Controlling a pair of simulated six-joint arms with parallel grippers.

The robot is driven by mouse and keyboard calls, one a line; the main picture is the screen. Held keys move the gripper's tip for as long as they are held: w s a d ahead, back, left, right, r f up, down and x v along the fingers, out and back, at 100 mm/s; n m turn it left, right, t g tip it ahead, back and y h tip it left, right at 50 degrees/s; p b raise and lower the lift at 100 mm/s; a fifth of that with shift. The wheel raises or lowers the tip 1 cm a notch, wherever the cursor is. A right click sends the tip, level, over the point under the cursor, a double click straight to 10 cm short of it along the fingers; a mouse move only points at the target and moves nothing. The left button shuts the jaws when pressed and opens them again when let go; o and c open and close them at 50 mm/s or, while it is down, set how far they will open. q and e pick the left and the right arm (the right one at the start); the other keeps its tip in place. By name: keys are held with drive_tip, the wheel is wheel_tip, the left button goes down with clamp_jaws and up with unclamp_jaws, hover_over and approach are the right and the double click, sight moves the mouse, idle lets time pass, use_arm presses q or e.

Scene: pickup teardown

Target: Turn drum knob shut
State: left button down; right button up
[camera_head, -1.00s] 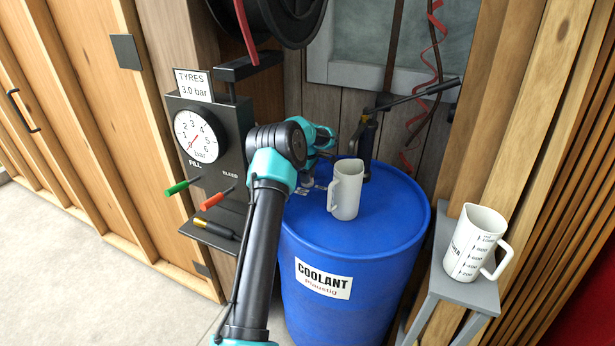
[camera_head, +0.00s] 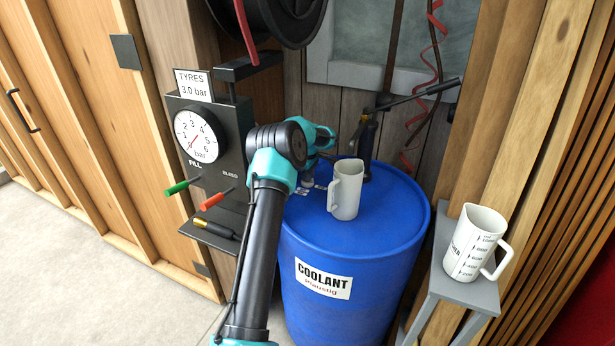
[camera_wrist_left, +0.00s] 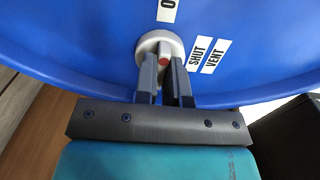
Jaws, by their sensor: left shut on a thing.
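The blue coolant drum (camera_head: 390,235) stands upright in the middle of the head view. In the left wrist view, the drum knob (camera_wrist_left: 163,46) is a round pale-grey knob with a red dot on the drum top. My left gripper (camera_wrist_left: 168,66) is shut on the knob, one finger on each side of its grip. The SHUT label (camera_wrist_left: 197,51) and VENT label (camera_wrist_left: 213,56) lie to the right of the knob, and a partly cut-off label (camera_wrist_left: 168,9) lies above it. In the head view my left wrist and arm mostly hide the knob. My right gripper is not in view.
A white jug (camera_head: 346,190) stands on the drum right of my wrist, with a black hand pump (camera_head: 367,145) behind. A measuring jug (camera_head: 474,243) stands on a grey stand (camera_head: 455,289) at right. The tyre gauge panel (camera_head: 207,150) is close left of my arm.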

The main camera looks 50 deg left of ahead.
use_arm(q)
drive_tip(key=m, duration=1.7)
drive_tip(key=shift+m, duration=0.3)
idle(0.4)
drive_tip(key=c, duration=1.2)
unclamp_jaws()
